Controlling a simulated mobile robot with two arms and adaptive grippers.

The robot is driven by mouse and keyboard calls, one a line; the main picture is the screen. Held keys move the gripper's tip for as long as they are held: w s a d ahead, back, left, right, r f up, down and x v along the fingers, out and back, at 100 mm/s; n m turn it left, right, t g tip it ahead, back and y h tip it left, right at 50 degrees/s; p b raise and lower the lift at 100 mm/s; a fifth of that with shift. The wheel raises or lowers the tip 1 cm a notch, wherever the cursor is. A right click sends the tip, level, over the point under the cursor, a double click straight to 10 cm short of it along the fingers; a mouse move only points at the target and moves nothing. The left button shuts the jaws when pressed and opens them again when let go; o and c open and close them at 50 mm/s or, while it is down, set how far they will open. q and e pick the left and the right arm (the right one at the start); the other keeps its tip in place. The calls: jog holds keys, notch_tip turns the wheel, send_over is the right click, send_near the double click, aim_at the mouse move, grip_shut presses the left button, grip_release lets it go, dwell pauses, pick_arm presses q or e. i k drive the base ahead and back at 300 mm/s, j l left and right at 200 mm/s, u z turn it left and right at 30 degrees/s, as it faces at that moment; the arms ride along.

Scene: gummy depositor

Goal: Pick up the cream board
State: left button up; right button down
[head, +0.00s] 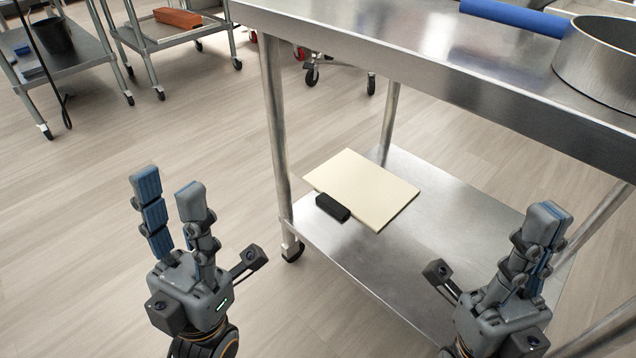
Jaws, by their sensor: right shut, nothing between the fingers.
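The cream board (362,187) is a flat, pale rectangle on the lower shelf (440,200) of the steel table. A small black block (332,207) shows at its front left edge; whether they touch is unclear. The board's near corner looks slightly raised above the shelf. My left gripper (168,205) is open and empty, over the floor to the left of the board. My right gripper (543,235) is shut and empty, to the right of the board and in front of the shelf. Neither gripper touches the board.
The steel tabletop (420,50) overhangs the shelf, with a large metal ring (600,65) and a blue roll (515,15) on it. A table leg (277,130) stands left of the board. Carts with an orange-brown block (178,18) and a dark bucket (52,36) stand at the back left.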

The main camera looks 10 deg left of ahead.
aim_at(348, 183)
jog(key=i+j+u, duration=0.2)
jog(key=j+u, duration=0.25)
jog(key=i+j+u, duration=0.25)
jog(key=j+u, duration=0.2)
jog(key=i+j+u, duration=0.2)
jog(key=u, duration=0.25)
jog(key=i+j+z, duration=0.15)
jog(key=i, duration=0.25)
jog(key=i+j+z, duration=0.1)
jog(key=i, duration=0.3)
jog(key=i+z, duration=0.15)
jog(key=z, duration=0.25)
jog(key=i+z, duration=0.1)
jog(key=z, duration=0.35)
jog(key=i+j+z, duration=0.1)
jog(key=z, duration=0.3)
jog(key=i+j+z, duration=0.1)
jog(key=z, duration=0.35)
jog(key=i+z, duration=0.2)
jog(key=z, duration=0.3)
jog(key=i+j+z, duration=0.15)
jog(key=z, duration=0.3)
jog(key=i+j+z, duration=0.15)
jog(key=z, duration=0.35)
jog(key=i+j+z, duration=0.1)
jog(key=j+z, duration=0.2)
jog(key=z, duration=0.15)
